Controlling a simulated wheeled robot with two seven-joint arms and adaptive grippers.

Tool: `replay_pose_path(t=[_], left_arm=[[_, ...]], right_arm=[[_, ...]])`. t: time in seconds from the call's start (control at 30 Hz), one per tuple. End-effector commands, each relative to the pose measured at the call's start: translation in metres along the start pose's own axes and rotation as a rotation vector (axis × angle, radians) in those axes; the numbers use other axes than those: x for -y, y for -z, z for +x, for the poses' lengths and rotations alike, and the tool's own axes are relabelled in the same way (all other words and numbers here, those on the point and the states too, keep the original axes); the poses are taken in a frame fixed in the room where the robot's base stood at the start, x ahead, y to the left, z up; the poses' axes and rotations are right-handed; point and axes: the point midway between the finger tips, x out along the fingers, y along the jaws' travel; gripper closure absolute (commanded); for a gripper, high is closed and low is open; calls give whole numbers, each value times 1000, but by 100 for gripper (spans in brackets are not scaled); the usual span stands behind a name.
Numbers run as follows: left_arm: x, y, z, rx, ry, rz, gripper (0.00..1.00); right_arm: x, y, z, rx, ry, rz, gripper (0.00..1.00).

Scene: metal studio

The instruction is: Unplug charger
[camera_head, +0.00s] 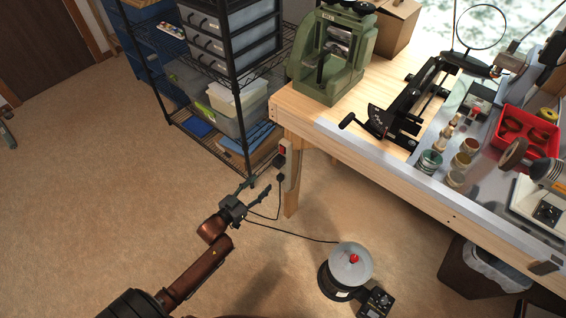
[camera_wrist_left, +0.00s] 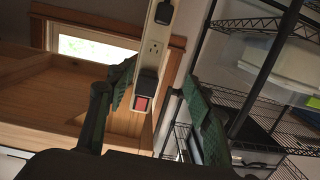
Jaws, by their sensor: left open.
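A pale power strip (camera_head: 290,172) is fixed to the front leg of the workbench, with a red switch (camera_head: 283,151) near its top. Two black plugs sit on it: an upper one (camera_head: 279,160) beside the switch and a lower one (camera_head: 280,178) with a cord. My left gripper (camera_head: 260,184) is open and empty, a little left of the strip. In the left wrist view, the strip (camera_wrist_left: 147,122) stands between the spread green fingers (camera_wrist_left: 159,76). There the black block (camera_wrist_left: 149,82) beside the switch lies between them; the other plug (camera_wrist_left: 164,12) is at the top edge.
A wire shelf (camera_head: 228,75) with bins stands behind the gripper. The wooden workbench (camera_head: 345,140) carries a green machine (camera_head: 327,60) and tools. A round tumbler (camera_head: 350,263) stands on the floor, its dark cord running toward my gripper. The floor at left is clear.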

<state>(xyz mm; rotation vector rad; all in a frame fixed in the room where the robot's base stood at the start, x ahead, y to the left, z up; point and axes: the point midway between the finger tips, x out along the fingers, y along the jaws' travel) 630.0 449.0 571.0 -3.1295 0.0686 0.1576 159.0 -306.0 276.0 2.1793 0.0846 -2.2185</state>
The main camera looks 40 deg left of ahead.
Motion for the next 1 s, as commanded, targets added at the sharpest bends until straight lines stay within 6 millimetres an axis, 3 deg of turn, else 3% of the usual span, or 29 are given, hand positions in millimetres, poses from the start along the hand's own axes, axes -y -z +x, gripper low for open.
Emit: replay_pose_path(t=[0.1, 0.23, 0.7, 1.0], left_arm=[[-5, 27, 9, -67, -24, -2, 52], [-8, 44, 12, -100, -35, -3, 52], [-8, 45, 15, -101, -35, -3, 52], [-8, 44, 37, -99, -35, -4, 52]], right_arm=[[3, 2, -5, 7, 2, 4, 60], [6, 5, -11, 7, 4, 6, 60], [6, 6, -16, 7, 5, 5, 60], [14, 14, -52, 4, 16, 5, 60]])
